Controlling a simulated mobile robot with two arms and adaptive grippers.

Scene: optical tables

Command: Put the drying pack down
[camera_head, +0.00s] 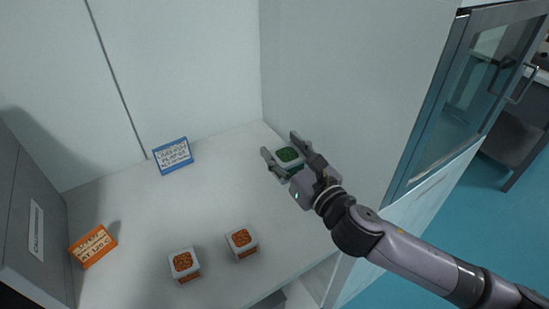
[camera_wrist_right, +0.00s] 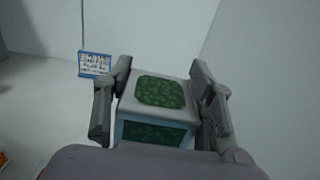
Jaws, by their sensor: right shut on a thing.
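The drying pack is a small white-framed cube with green filling (camera_head: 288,156). My right gripper (camera_head: 285,152) is shut on it, one finger on each side, at the right part of the white shelf. In the right wrist view the green drying pack (camera_wrist_right: 160,92) sits upright between the two fingers (camera_wrist_right: 160,100). Its lower part is hidden by my gripper body, and I cannot tell whether it touches the surface. My left gripper is not in view.
Two orange-filled packs (camera_head: 184,264) (camera_head: 241,242) stand on the white surface (camera_head: 205,215) at the front. A blue-edged sign (camera_head: 173,155) stands at the back, an orange sign (camera_head: 92,246) at left by a grey box (camera_head: 36,228). A wall (camera_head: 350,90) rises close at right. The middle is clear.

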